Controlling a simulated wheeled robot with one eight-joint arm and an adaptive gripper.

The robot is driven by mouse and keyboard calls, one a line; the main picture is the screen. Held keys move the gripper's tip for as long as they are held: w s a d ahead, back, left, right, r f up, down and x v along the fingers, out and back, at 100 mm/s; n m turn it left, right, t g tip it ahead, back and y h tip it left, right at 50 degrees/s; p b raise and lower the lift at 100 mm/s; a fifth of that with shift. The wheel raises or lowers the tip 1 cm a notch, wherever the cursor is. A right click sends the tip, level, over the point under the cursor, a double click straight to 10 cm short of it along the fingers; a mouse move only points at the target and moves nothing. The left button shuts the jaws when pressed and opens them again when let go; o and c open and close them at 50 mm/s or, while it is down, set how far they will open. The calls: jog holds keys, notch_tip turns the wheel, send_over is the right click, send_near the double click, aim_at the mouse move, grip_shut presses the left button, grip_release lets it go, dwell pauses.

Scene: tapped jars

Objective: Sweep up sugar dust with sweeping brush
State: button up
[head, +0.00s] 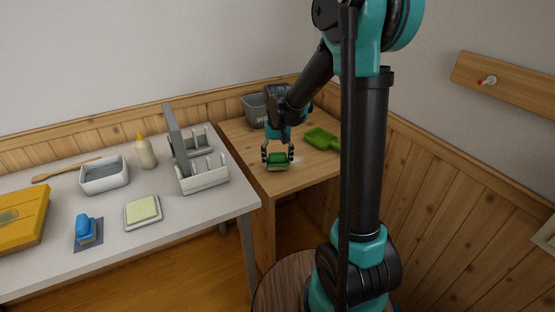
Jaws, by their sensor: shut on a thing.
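My gripper (277,153) points down over the wooden side table (257,180) and is shut on the green sweeping brush (278,160). The brush is at or just above the tabletop; I cannot tell if its bristles touch. A pale smudge that looks like sugar dust (298,160) shows just right of the brush. A green dustpan (322,139) lies on the same table, to the right and farther back.
A grey bin (254,110) with partly hidden lettering stands at the table's back. On the left, a white table (180,216) holds a rack (203,182), a yellow-capped bottle (146,152), a basin (104,175), a blue brush (86,229) and a sponge dish (142,211). Panelled walls close the corner.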

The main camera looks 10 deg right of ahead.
aim_at(311, 158)
jog(key=shift+f, duration=0.6)
dwell(0.7)
jog(key=shift+w+d, duration=0.35)
jog(key=shift+d, duration=0.45)
jog(key=shift+w+d, duration=0.3)
jog(key=shift+d, duration=0.45)
jog(key=shift+w+d, duration=0.35)
jog(key=shift+d, duration=0.45)
jog(key=shift+w+d, duration=0.35)
jog(key=shift+d, duration=0.45)
jog(key=shift+w+d, duration=0.3)
jog(key=shift+d, duration=0.5)
jog(key=shift+w+d, duration=0.35)
jog(key=shift+d, duration=0.45)
jog(key=shift+w+d, duration=0.35)
jog(key=shift+d, duration=0.45)
jog(key=shift+w+d, duration=0.3)
jog(key=shift+d, duration=0.5)
jog(key=shift+w+d, duration=0.35)
jog(key=shift+d, duration=0.45)
jog(key=shift+s+a, duration=0.1)
jog(key=shift+a, duration=0.05)
